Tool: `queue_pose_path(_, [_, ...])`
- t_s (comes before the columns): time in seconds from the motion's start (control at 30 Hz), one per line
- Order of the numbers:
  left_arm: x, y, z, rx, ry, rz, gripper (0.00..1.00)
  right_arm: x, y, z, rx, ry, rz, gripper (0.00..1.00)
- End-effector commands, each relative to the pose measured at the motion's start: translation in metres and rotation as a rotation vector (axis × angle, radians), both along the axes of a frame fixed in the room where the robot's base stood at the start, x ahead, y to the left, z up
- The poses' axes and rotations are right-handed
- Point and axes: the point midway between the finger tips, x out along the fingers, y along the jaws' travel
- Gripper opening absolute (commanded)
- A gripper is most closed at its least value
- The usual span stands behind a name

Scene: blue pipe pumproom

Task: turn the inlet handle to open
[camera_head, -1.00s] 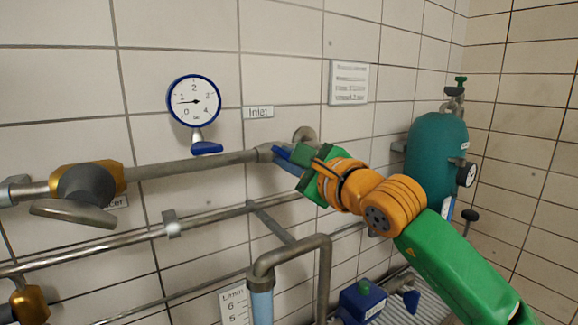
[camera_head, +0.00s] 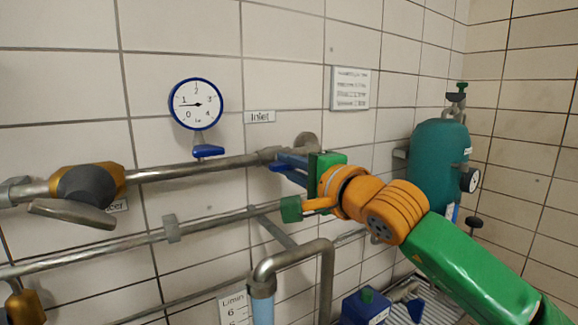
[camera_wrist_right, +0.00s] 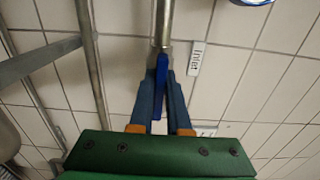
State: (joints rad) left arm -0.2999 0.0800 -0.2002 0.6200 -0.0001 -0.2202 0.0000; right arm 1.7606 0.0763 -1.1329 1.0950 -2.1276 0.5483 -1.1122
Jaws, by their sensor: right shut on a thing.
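The inlet handle (camera_wrist_right: 158,98) is a bright blue lever below the end of a grey pipe, near the "Inlet" label (camera_head: 259,116). In the right wrist view it lies between the two blue-grey fingers of my right gripper (camera_wrist_right: 163,80). The fingers are shut on it, and the lever slants slightly between them. In the head view my right gripper (camera_head: 283,163) reaches in from the right to the pipe by the wall. There the fingers cannot be told clearly from the handle. My left gripper is in neither view.
A round gauge (camera_head: 196,104) with a small blue lever (camera_head: 208,151) is left of the label. A brass valve with a grey handle (camera_head: 72,213) is at far left. Pipes (camera_head: 170,228) run below. A teal tank (camera_head: 440,155) stands at right.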

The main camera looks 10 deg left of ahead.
Motion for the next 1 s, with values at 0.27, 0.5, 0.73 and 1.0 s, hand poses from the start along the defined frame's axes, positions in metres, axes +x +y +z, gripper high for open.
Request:
queue_pose_path(0.27, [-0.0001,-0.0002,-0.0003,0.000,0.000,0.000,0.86,-0.0001,0.0001,-0.0005,-0.025,-0.026,0.000,0.00])
queue_pose_path(0.5, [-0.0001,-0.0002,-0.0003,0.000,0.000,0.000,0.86,0.0000,0.0001,-0.0009,-0.027,-0.026,0.000,0.00])
queue_pose_path(0.73, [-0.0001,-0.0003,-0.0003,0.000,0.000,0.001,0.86,0.0001,0.0001,-0.0011,-0.026,-0.025,0.000,0.45])
queue_pose_path(1.0, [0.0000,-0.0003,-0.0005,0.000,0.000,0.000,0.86,0.0000,0.0000,-0.0008,-0.025,-0.024,0.000,0.45])
